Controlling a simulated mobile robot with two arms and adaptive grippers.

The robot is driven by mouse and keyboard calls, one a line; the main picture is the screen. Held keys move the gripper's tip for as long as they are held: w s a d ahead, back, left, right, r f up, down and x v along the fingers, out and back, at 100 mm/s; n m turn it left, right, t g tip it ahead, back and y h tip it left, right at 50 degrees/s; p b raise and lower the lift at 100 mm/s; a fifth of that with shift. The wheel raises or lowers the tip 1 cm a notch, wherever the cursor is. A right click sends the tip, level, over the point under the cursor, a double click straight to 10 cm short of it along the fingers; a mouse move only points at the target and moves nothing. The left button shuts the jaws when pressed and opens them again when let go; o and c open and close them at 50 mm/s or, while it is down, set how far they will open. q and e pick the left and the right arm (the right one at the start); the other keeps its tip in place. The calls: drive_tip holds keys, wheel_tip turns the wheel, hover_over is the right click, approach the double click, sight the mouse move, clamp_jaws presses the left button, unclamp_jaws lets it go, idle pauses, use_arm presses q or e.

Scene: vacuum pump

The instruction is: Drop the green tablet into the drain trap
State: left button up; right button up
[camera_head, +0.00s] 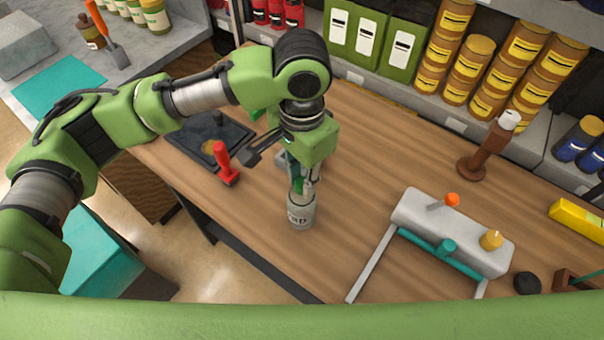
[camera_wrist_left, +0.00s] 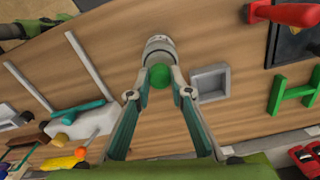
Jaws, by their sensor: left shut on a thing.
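The green tablet (camera_wrist_left: 159,76) is a round green piece held between the fingertips of my left gripper (camera_wrist_left: 160,84). In the head view my left gripper (camera_head: 300,182) points down, right above the drain trap (camera_head: 301,217). The trap is a small grey upright canister with dark lettering on the wooden bench. In the left wrist view the trap (camera_wrist_left: 160,47) appears just beyond the tablet, and the tablet overlaps its near edge. The gripper hides much of the trap's opening, so I cannot tell whether the fingertips touch the rim. My right gripper is not in view.
A small grey square tray (camera_wrist_left: 210,83) lies close beside the trap. A red-handled tool (camera_head: 226,165) and a dark plate (camera_head: 205,140) lie to the left. A grey-and-teal pump-like unit (camera_head: 455,230) with long legs stands on the right. Bench space between is clear.

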use_arm(q)
drive_tip(key=o, duration=1)
drive_tip(key=shift+r+p, duration=4)
drive_tip(key=shift+p, duration=0.65)
